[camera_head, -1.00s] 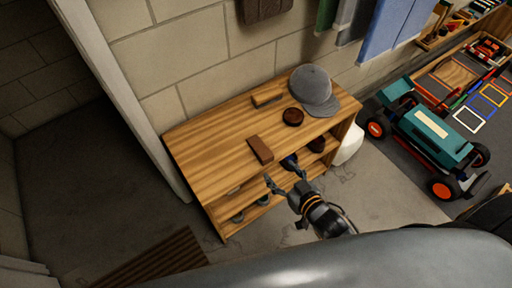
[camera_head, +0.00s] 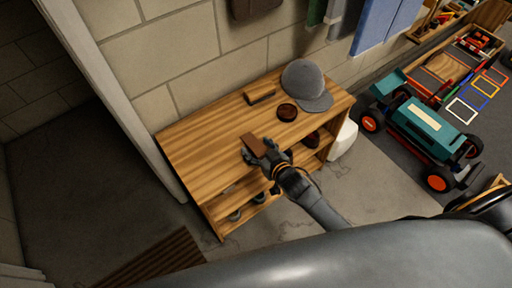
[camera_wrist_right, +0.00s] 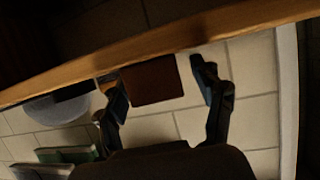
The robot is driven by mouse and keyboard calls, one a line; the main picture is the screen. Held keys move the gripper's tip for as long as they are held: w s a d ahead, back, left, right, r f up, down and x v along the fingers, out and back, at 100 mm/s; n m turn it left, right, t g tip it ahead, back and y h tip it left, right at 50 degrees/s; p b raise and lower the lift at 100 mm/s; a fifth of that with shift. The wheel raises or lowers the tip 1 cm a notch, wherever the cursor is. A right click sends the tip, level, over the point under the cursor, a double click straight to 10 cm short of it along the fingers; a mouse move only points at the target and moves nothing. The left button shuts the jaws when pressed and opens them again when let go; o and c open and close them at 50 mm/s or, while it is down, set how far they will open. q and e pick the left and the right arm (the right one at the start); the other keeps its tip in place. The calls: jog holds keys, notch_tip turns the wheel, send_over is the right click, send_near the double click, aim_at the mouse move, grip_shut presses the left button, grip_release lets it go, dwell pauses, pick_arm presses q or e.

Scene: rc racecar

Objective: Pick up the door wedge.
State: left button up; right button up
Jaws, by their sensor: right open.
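The door wedge, a brown block (camera_head: 253,142), lies on the wooden shelf unit's top (camera_head: 205,150) near its front edge. My right gripper (camera_head: 258,151) is at that front edge, with its fingers spread at the block. In the right wrist view the block (camera_wrist_right: 152,82) shows between the two open fingers of the gripper (camera_wrist_right: 155,75), with a gap on the right side; contact on the left is unclear. The gripper partly hides the block's near end in the head view. My left gripper is not in view.
A grey cap (camera_head: 307,84), a round dark tin (camera_head: 287,112) and a brush-like block (camera_head: 260,96) are farther back on the top. Shoes stand on the shelves below. A teal toy car (camera_head: 425,127) is on the floor at right. The top's left part is clear.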

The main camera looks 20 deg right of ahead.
jog(key=c, duration=1.3)
jog(key=shift+r, duration=0.15)
